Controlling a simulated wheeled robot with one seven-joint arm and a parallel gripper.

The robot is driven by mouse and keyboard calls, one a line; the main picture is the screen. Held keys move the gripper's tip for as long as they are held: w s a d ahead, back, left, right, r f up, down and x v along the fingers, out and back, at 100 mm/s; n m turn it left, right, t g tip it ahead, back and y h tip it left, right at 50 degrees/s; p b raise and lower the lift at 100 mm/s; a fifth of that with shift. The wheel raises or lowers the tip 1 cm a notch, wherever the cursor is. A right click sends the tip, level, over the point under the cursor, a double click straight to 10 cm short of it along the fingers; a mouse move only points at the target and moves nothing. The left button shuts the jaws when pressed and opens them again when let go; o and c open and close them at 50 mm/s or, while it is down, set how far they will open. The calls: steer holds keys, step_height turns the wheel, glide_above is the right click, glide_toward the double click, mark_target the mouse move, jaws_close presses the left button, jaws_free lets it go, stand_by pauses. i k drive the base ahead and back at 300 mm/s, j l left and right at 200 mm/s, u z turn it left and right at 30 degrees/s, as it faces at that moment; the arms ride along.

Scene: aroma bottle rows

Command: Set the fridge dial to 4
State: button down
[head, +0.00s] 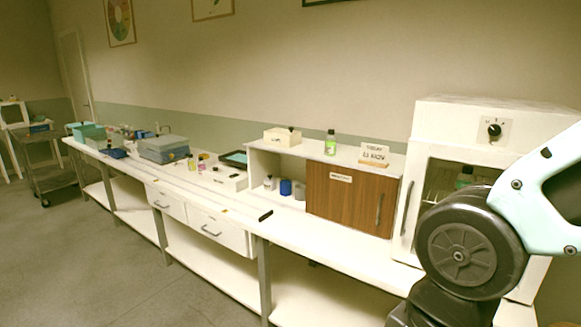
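The fridge (426,120) is a white box at the right end of the bench, with a glass-fronted door and a handle on its left side. Its black dial (494,130) sits on a pale plate high on the front face. The marks around the dial are too small to read. A bottle with a green label (464,178) shows behind the glass. My arm covers the lower right part of the fridge. My gripper is out of the picture.
A long white bench (330,232) runs to the left, with drawers below. A brown-door cabinet (345,197) stands left of the fridge, with a green bottle (331,142) and a sign (374,155) on top. Open floor (110,250) lies in front at left.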

mark_target(494, 130)
steer(key=k+z, duration=0.2)
steer(key=z, duration=0.55)
